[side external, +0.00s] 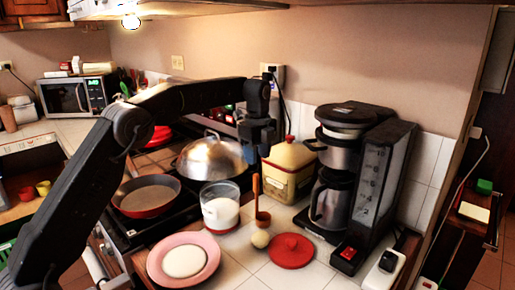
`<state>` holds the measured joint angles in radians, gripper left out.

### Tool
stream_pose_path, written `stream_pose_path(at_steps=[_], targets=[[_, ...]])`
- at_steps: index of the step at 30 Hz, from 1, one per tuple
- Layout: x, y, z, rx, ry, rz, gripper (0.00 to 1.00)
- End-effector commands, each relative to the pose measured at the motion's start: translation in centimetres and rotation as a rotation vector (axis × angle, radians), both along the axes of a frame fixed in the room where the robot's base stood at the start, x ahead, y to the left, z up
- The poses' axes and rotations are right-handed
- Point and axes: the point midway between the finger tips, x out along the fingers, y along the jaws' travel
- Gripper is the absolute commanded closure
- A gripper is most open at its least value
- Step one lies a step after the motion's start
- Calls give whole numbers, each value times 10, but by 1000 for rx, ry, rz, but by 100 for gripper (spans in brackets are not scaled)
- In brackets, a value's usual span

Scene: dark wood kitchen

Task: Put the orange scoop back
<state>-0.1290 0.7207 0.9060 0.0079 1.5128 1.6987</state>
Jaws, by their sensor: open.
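The orange scoop (256,187) stands with its long handle pointing up and its small brown-red bowl at the bottom, on the white tiled counter in the side external view. It is between a glass jar of white contents (220,212) and a cream canister. My gripper (262,150) points down above the scoop's handle, in front of the canister. It is open and appears empty, apart from the scoop. Its fingertips are dark and small, so their exact gap to the handle is hard to tell.
A red lid (291,251) and a small pale ball (260,239) lie in front. The cream canister (289,172) and a coffee maker (345,185) stand behind and right. A pink plate (184,259), red pan (146,196) and domed steel lid (211,158) are left. Bare tiles show at front.

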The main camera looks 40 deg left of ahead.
Motion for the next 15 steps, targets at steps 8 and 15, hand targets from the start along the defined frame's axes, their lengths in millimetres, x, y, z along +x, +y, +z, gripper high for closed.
stream_pose_path(at_steps=[8, 15], targets=[[0, 0, 19, 0, 2, 0, 56], [-17, -8, 40, 2, -35, 95, 56]])
